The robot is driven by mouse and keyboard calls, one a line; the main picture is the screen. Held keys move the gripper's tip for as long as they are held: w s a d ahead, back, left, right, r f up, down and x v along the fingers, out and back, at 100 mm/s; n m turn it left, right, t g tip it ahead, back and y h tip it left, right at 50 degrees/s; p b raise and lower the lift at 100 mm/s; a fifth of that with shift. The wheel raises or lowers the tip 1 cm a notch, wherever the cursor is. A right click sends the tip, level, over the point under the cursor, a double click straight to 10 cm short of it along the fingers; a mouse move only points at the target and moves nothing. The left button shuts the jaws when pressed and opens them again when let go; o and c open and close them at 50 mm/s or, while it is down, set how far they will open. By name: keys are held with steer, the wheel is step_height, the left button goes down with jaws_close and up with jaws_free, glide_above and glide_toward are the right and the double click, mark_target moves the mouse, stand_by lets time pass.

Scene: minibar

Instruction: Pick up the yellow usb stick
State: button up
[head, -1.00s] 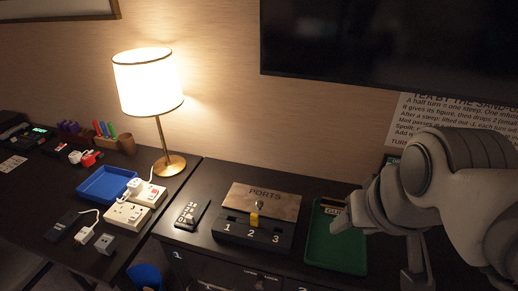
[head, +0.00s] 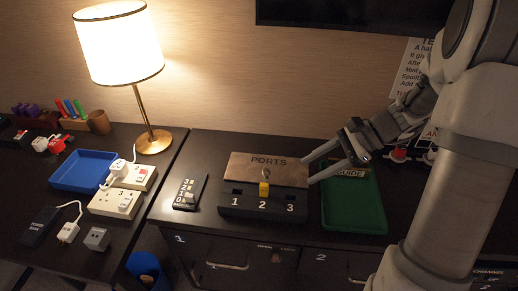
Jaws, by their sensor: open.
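The yellow usb stick (head: 264,189) stands upright at the middle, above the number 2, of the black ports block (head: 232,210). A small grey loop or ring shows just above it. My gripper (head: 318,166) is open and empty to the right of the stick, by the right end of the PORTS board. Its two fingers point left toward the block, apart from the stick. Whether the fingers touch the board cannot be told.
The brown PORTS board (head: 240,167) rises behind the block. A green tray (head: 352,215) lies right, a black numbered device (head: 189,191) left. Farther left are a lamp (head: 120,45), power strips (head: 115,203) and a blue tray (head: 80,171). Black desktop in front of the block is narrow.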

steer(key=w+d+f+m+t+y+b, duration=0.1)
steer(key=w+d+f+m, duration=0.1)
steer(key=f, duration=0.2)
steer(key=w+d+f+m+t+y, duration=0.1)
steer(key=w+d+f+m, duration=0.1)
steer(key=f+m, duration=0.1)
steer(key=b, duration=0.2)
glide_toward(264, 189)
steer(key=a+f, duration=0.1)
steer(key=w+f, duration=0.1)
steer(key=a+f, duration=0.1)
steer(key=shift+w+a+f, duration=0.1)
steer(key=shift+w+a, duration=0.25)
steer(key=shift+b+x, duration=0.5)
steer(key=shift+x, duration=2.7)
steer(key=shift+s+a+r, duration=0.1)
steer(key=shift+a+r, duration=0.05)
steer(key=shift+r, duration=0.1)
jaws_close()
